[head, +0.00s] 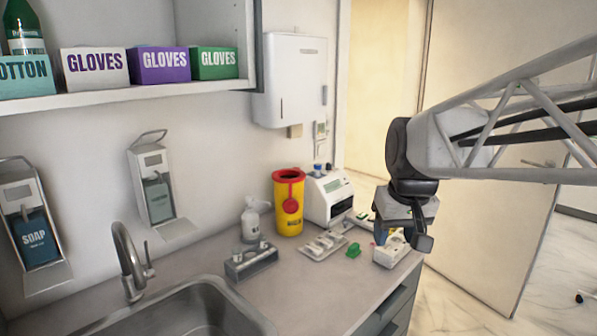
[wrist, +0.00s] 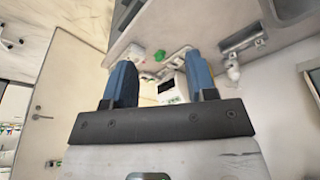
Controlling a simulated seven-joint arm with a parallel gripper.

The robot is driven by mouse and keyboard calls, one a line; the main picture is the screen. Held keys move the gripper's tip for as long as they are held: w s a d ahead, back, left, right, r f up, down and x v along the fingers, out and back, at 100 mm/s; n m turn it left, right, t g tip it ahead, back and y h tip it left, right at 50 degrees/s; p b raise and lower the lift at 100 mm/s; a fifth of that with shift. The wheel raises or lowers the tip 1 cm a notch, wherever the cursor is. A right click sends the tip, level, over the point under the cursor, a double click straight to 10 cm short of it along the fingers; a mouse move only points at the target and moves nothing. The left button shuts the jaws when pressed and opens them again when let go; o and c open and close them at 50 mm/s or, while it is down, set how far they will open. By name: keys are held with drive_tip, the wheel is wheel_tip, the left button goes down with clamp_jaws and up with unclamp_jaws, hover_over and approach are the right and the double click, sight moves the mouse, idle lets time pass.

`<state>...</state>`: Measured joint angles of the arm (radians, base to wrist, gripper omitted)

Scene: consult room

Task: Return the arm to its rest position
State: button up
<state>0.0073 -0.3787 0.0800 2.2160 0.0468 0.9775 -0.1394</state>
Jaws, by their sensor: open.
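My arm reaches in from the right in the head view, and my gripper (head: 418,238) hangs near the right end of the counter (head: 300,282), in front of a small white box (head: 388,254). The head view does not clearly show the gap between the fingers. In the wrist view, the two blue fingers of my gripper (wrist: 161,88) stand wide apart with nothing held between them.
On the counter are a yellow sharps bin (head: 287,208), a white device (head: 328,197), a tray (head: 322,245), a green item (head: 353,250), a grey holder (head: 251,261) and a spray bottle (head: 251,222). A sink (head: 195,315) is at front left. Open floor (head: 460,300) lies right.

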drive_tip(key=s+f, duration=0.5)
drive_tip(key=s, duration=0.3)
drive_tip(key=s+f+m, duration=0.1)
drive_tip(key=s+f, duration=0.4)
drive_tip(key=s, duration=0.4)
drive_tip(key=shift+s+d+h, duration=0.2)
drive_tip(key=shift+d+h, duration=0.1)
drive_tip(key=shift+d, duration=0.05)
